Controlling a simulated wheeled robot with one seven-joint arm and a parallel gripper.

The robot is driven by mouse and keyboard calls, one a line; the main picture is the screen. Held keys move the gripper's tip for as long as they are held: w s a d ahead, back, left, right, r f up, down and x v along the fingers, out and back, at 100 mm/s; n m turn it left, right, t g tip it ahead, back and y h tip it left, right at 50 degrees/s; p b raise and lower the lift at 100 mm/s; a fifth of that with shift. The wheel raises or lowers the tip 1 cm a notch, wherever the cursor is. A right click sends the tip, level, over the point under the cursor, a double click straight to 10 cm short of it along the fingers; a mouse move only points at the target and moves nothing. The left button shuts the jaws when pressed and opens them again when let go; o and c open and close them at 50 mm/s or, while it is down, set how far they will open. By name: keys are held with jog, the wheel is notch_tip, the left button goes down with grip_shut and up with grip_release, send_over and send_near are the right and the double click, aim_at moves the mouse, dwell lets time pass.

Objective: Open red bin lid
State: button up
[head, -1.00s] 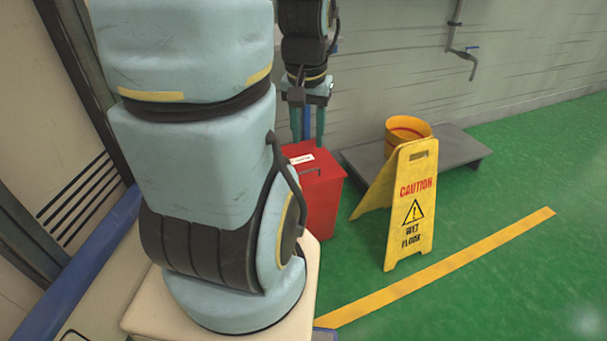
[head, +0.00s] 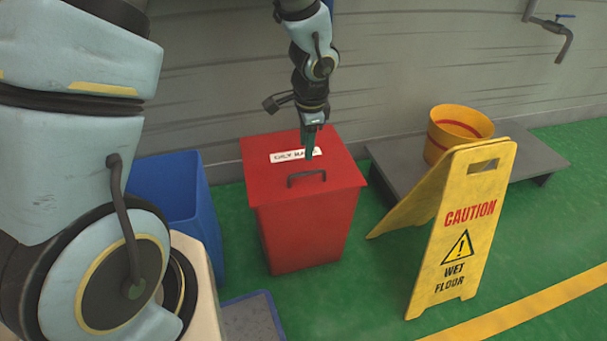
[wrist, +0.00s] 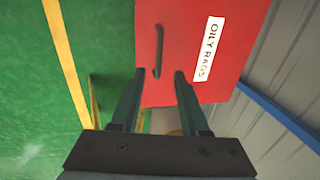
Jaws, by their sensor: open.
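The red bin (head: 305,225) stands on the green floor near the wall with its lid (head: 336,160) shut. The lid has a dark handle (head: 307,178) near its front edge and a white "OILY RAGS" label behind it. My gripper (head: 310,152) points down above the lid, just behind the handle in the head view. In the wrist view, the open fingers of my gripper (wrist: 158,75) appear on either side of the lower end of the handle (wrist: 158,52). Nothing is between the fingertips that I can tell is gripped. The red lid (wrist: 188,30) fills the middle of that view.
A blue bin (head: 178,190) stands left of the red bin. A yellow wet-floor sign (head: 468,225) stands to the right. Behind it, a yellow bucket (head: 440,140) sits on a low grey platform (head: 525,160). Green floor lies open in front.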

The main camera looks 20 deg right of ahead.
aim_at(304, 173)
jog(key=f, duration=0.3)
jog(key=w+f+b, duration=0.1)
jog(key=f, duration=0.2)
jog(key=f+b, duration=0.1)
jog(key=f, duration=0.2)
jog(key=shift+w+d+f, duration=0.1)
jog(key=shift+w+f, duration=0.15)
jog(key=shift+w, duration=0.15)
grip_shut()
dwell(0.9)
